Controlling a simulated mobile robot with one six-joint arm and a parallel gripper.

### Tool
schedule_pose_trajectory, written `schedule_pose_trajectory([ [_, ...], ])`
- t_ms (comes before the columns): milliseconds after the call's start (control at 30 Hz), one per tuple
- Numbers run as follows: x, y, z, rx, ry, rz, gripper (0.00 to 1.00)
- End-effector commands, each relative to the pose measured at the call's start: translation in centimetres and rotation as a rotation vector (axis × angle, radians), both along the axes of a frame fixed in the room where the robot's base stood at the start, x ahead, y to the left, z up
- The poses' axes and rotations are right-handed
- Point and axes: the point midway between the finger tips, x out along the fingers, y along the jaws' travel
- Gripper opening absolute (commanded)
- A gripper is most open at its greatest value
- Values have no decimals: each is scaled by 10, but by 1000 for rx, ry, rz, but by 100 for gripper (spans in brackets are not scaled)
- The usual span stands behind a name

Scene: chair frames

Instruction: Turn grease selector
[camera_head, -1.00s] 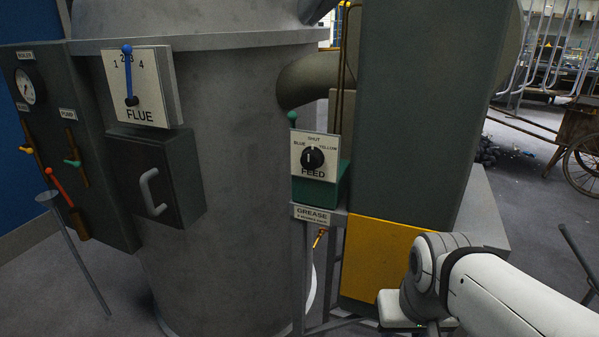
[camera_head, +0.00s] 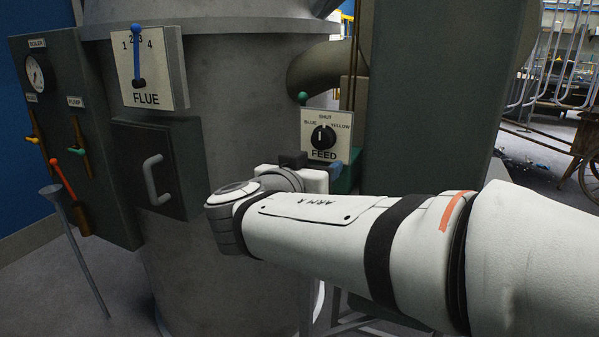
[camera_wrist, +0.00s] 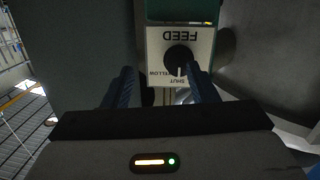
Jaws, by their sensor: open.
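The selector is a round black knob (camera_head: 323,137) on a white plate (camera_head: 342,117) marked BLUE, SHUT, YELLOW and FEED. Its white pointer line points up at SHUT. In the wrist view the plate is upside down and the knob (camera_wrist: 178,57) shows between and beyond the two dark-blue fingers. My gripper (camera_wrist: 160,70) is open and empty, with the fingers apart. In the head view my gripper (camera_head: 305,161) is just below and in front of the plate, partly hidden by my own wrist. The GREASE label is hidden behind my arm.
A green-balled lever (camera_head: 303,97) stands at the plate's upper left. The FLUE plate with a blue lever (camera_head: 137,57) and a dark box with a handle (camera_head: 152,180) are to the left. A large grey-green column (camera_head: 430,100) rises on the right.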

Motion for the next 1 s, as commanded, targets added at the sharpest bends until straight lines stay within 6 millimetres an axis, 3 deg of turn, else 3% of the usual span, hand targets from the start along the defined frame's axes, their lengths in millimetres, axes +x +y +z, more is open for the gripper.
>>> schedule_pose_trajectory([
  [100,0,23,12,34,-92,46,53],
  [200,3,27,18,45,-118,57,53],
  [867,84,-4,23,41,-113,52,53],
  [1000,84,-3,16,44,-117,55,43],
])
